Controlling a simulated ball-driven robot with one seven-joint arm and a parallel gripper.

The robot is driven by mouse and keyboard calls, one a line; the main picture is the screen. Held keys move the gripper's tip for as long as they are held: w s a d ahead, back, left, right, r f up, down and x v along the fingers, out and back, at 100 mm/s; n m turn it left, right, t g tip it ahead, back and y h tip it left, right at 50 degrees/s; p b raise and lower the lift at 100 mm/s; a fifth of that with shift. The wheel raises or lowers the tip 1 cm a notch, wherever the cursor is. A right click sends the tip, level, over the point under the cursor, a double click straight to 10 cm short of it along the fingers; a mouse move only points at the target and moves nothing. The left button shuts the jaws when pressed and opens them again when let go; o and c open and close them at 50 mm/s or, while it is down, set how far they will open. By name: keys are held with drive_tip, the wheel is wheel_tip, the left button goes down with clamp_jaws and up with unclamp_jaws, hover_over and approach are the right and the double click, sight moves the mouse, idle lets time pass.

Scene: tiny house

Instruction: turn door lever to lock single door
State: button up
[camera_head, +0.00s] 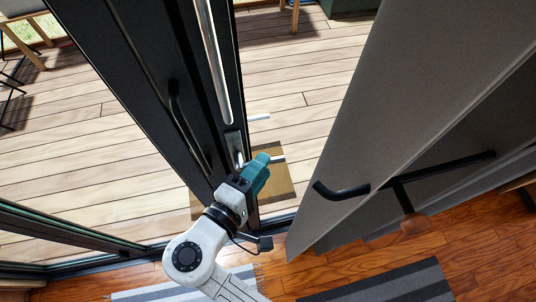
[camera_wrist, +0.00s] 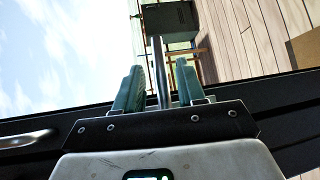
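A dark door edge (camera_head: 205,90) stands in the middle of the head view, with a silver lock plate (camera_head: 234,146) on it. My gripper (camera_head: 259,165), with teal fingers, is right beside this plate. In the wrist view my gripper (camera_wrist: 159,78) is open. A narrow grey bar (camera_wrist: 158,72), which looks like the door lever, stands upright between the two fingers. A gap shows on each side of it, so the fingers do not appear closed on it. Where the bar joins the door is hidden behind my gripper.
A grey door panel (camera_head: 385,80) with a black lever handle (camera_head: 340,191) stands to the right. A black handle (camera_head: 185,125) is on the dark frame to the left. Wooden decking (camera_head: 290,60) lies outside. Striped rugs (camera_head: 385,284) lie on the wood floor.

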drive_tip(key=shift+x, duration=1.55)
clamp_jaws()
